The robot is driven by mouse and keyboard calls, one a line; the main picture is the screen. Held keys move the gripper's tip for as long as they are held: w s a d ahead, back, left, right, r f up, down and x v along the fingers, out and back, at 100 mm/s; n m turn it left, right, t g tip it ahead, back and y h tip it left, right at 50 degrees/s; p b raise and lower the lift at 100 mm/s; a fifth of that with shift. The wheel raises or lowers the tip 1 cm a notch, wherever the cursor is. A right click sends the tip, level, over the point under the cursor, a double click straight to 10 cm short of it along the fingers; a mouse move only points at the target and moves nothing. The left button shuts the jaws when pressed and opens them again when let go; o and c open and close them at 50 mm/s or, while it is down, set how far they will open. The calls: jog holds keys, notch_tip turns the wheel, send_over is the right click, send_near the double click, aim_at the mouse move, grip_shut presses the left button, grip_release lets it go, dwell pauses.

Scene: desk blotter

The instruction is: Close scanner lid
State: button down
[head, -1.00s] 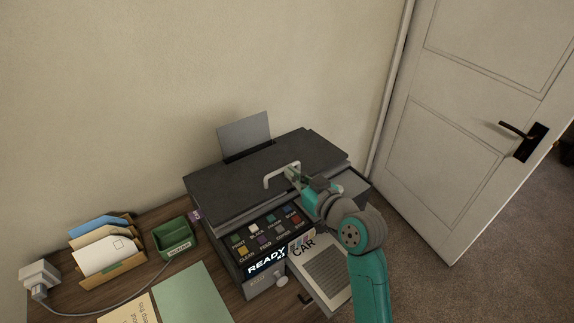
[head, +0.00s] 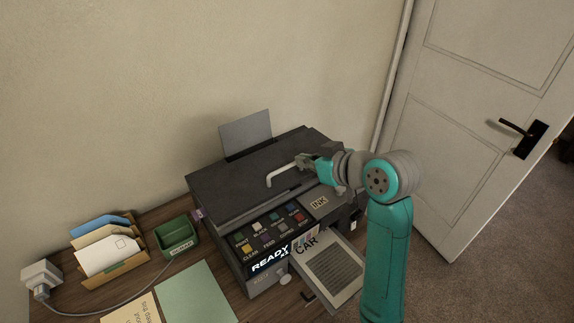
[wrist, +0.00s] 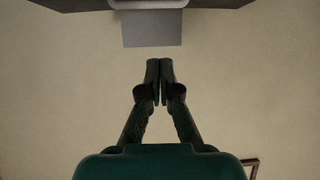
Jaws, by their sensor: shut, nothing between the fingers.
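The scanner lid (head: 235,180) is a dark, wide panel on top of the black printer-scanner, lying low and roughly flat. I cannot tell whether a small gap stays under its front edge. A pale bar handle (head: 281,174) stands on the lid. My gripper (head: 302,161) is at the handle's far right end, over the lid; I cannot tell whether it touches. In the wrist view my gripper (wrist: 160,66) has its fingertips together with nothing between them. The handle (wrist: 150,4) shows at that view's top edge.
A grey paper support (head: 246,134) rises behind the lid. The button panel (head: 270,233) and a printed sheet (head: 335,268) are in front. A letter holder (head: 110,268) and green box (head: 176,239) stand left. A white door (head: 470,120) is at right.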

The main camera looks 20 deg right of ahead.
jog(key=shift+m+g+h, duration=0.3)
jog(key=shift+g+h, duration=0.2)
jog(key=shift+g, duration=0.2)
jog(key=x, duration=0.9)
jog(key=shift+d+f, duration=0.2)
jog(key=shift+d, duration=0.2)
jog(key=shift+w+f, duration=0.1)
jog(key=shift+f, duration=0.5)
jog(key=shift+f, duration=0.1)
jog(key=shift+f, duration=0.95)
